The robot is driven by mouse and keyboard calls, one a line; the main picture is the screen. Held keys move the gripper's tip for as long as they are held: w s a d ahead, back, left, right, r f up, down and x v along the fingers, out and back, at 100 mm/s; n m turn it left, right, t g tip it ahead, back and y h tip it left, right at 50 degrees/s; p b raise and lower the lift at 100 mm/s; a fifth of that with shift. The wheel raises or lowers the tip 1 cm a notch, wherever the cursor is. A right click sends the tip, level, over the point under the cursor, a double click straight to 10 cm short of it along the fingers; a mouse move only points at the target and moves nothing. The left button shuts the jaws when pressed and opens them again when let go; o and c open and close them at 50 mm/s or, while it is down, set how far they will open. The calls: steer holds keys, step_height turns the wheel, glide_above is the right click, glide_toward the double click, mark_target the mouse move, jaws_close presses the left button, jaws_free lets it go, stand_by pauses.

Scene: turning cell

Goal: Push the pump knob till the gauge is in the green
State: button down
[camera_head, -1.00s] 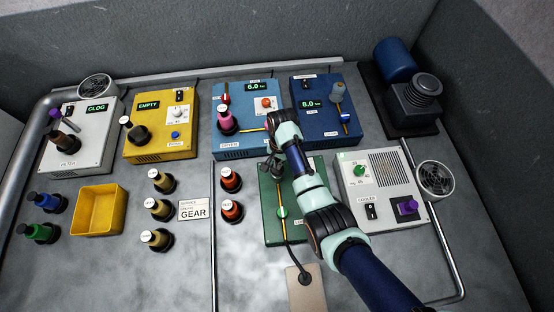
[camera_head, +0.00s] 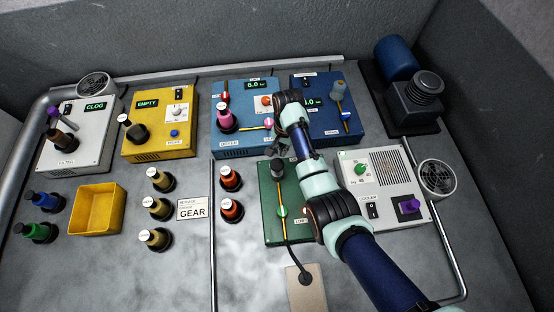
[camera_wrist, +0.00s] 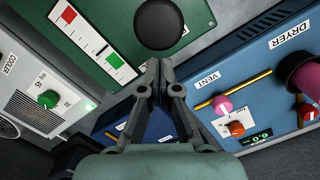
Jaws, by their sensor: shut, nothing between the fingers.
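The green pump box (camera_head: 268,228) sits below the blue boxes in the head view, partly covered by my arm. Its round black knob (camera_wrist: 158,24) shows at the top of the wrist view, on the green plate (camera_wrist: 112,14). The gauge (camera_wrist: 84,36) is a white strip with a red patch at one end and a green patch at the other.
The blue dryer box (camera_head: 232,152) with its levers and a second blue box (camera_head: 345,98) stand behind the pump box. The white cooler box (camera_head: 395,160) stands to its right. A cable runs down to a beige plate (camera_head: 308,290).

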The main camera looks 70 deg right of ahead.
steer(key=shift+d+r, duration=0.15)
steer(key=shift+r, duration=1.05)
steer(key=shift+d+r, duration=0.1)
steer(key=shift+r, duration=1.05)
